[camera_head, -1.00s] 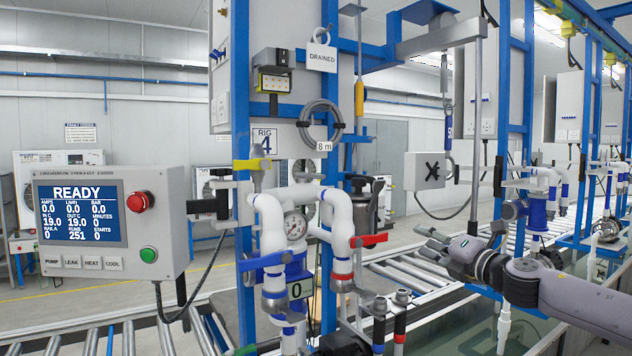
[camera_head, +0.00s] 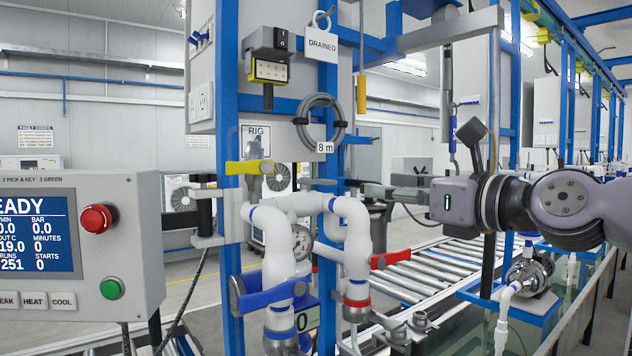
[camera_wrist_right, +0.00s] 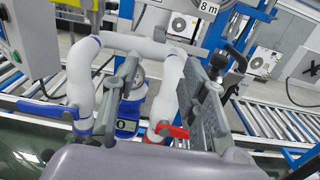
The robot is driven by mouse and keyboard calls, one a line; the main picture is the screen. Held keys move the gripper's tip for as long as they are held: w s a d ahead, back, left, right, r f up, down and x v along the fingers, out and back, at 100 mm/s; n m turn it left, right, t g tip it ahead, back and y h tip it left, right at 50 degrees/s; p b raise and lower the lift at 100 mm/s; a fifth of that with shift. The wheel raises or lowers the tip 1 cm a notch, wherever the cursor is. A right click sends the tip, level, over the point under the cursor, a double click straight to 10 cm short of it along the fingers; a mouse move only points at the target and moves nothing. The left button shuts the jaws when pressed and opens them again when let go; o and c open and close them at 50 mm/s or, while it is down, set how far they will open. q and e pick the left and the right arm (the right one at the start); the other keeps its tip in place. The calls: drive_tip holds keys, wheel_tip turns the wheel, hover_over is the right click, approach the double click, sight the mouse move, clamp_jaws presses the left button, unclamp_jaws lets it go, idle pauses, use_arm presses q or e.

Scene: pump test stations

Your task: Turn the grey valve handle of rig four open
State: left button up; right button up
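Rig four, marked by its sign (camera_head: 257,138), stands at the middle of the head view with white pipes (camera_head: 278,245). A short grey bar (camera_head: 320,182) shows just behind the top pipe; it may be the grey valve handle, but I cannot tell for sure. My right gripper (camera_head: 378,190) reaches in from the right, its fingers at the right side of the pipes. In the right wrist view the two fingers of this gripper (camera_wrist_right: 170,78) are apart, with a white pipe and gauge seen beyond the gap. No grip on any handle shows. My left gripper is out of view.
Yellow (camera_head: 249,167), blue (camera_head: 268,297) and red (camera_head: 390,258) handles sit on the same pipework. A control panel (camera_head: 80,245) stands at the left. A coiled hose (camera_head: 320,122) and a DRAINED tag (camera_head: 322,46) hang above. A roller conveyor (camera_head: 420,278) runs behind.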

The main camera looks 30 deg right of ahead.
drive_tip(key=w+p, duration=0.1)
drive_tip(key=p, duration=0.2)
approach(334, 182)
drive_tip(key=w, duration=0.5)
drive_tip(key=w+p, duration=0.1)
drive_tip(key=w, duration=0.1)
drive_tip(key=shift+a, duration=0.25)
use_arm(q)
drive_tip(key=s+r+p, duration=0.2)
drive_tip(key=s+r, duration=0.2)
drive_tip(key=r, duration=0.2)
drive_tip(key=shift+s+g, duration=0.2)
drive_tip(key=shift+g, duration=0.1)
use_arm(e)
drive_tip(key=shift+w+a, duration=0.1)
drive_tip(key=shift+w, duration=1.2)
drive_tip(key=shift+w+a, duration=0.15)
drive_tip(key=shift+w, duration=1.2)
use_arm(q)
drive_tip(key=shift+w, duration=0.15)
use_arm(e)
drive_tip(key=shift+c, duration=0.2)
drive_tip(key=shift+c, duration=1.4)
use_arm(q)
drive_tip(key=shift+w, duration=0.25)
use_arm(e)
clamp_jaws()
